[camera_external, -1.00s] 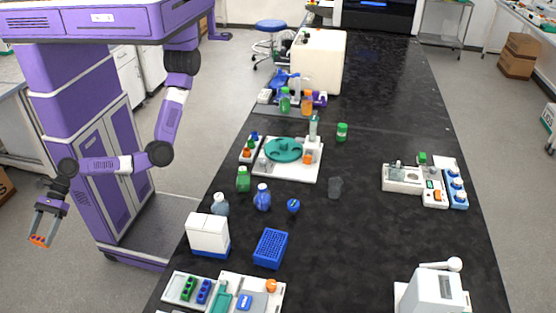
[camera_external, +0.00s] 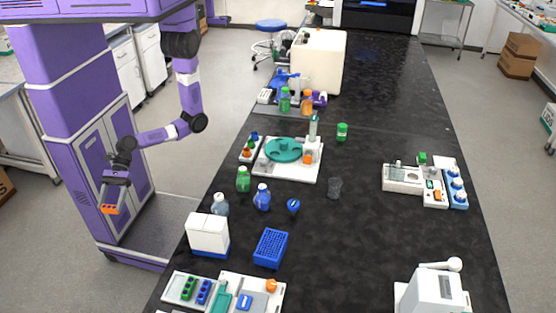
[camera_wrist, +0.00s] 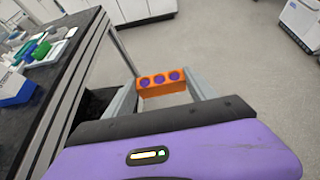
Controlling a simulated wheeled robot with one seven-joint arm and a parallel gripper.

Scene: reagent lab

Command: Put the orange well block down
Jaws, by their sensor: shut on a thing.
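The orange well block (camera_external: 109,209) is held at the end of my gripper (camera_external: 112,198), left of the black bench and above the floor. In the wrist view the block (camera_wrist: 161,84) shows a row of three purple-blue wells on top. The fingers of my gripper (camera_wrist: 163,92) are shut on its two ends. The block is clear of the bench top (camera_external: 345,245) and touches only the fingers.
Near the bench's left edge stand a white box (camera_external: 208,235), a blue tube rack (camera_external: 270,248), several bottles and a tray with green and blue blocks (camera_external: 189,289). The middle right of the bench is mostly clear.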

